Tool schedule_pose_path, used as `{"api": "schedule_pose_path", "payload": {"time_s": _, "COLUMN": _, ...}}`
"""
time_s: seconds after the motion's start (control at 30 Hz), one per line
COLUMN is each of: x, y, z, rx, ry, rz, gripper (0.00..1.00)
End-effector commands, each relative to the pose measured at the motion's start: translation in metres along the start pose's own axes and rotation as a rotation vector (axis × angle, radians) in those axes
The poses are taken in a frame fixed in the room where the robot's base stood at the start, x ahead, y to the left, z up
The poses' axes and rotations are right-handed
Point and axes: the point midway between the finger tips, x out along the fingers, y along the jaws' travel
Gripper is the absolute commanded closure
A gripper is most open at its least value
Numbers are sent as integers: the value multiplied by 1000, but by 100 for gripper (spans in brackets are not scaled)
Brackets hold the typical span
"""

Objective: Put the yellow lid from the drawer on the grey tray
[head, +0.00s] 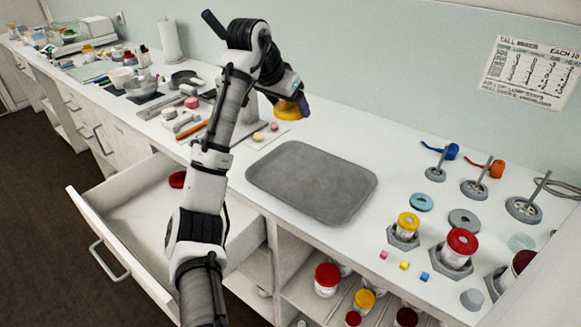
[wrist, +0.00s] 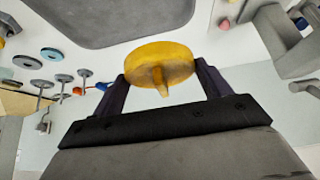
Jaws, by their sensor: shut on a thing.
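My gripper (wrist: 160,82) is shut on the yellow lid (wrist: 158,62), a round disc with a short stub at its middle. In the head view the yellow lid (head: 288,110) hangs from my gripper (head: 294,100) above the counter, behind the grey tray's far edge. The grey tray (head: 312,182) lies flat and empty on the counter. It shows at the top of the wrist view (wrist: 115,22). The drawer (head: 135,207) stands open at the left, with a red lid (head: 178,180) inside. My arm hides part of the drawer.
Right of the tray stand a yellow-lidded jar (head: 405,227), a red-lidded jar (head: 460,247), small coloured cubes (head: 404,265) and several upright stands (head: 437,168). Pans and utensils crowd the counter at the left. Jars (head: 327,278) fill the shelf below.

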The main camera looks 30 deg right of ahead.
Motion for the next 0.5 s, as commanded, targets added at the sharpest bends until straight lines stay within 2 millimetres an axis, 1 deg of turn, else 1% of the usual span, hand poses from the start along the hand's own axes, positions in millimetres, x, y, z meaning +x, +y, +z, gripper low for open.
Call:
{"api": "schedule_pose_path", "payload": {"time_s": 0.03, "x": 11, "y": 0, "z": 8, "rx": -3, "ry": -3, "rz": 3, "gripper": 45}}
{"api": "schedule_pose_path", "payload": {"time_s": 0.3, "x": 71, "y": -1, "z": 47, "rx": -3, "ry": -3, "rz": 3, "gripper": 45}}
{"api": "schedule_pose_path", "payload": {"time_s": 0.4, "x": 91, "y": -1, "z": 60, "rx": -4, "ry": -2, "rz": 2, "gripper": 45}}
{"api": "schedule_pose_path", "payload": {"time_s": 0.5, "x": 105, "y": 0, "z": 68, "rx": -1, "ry": 0, "rz": 2, "gripper": 45}}
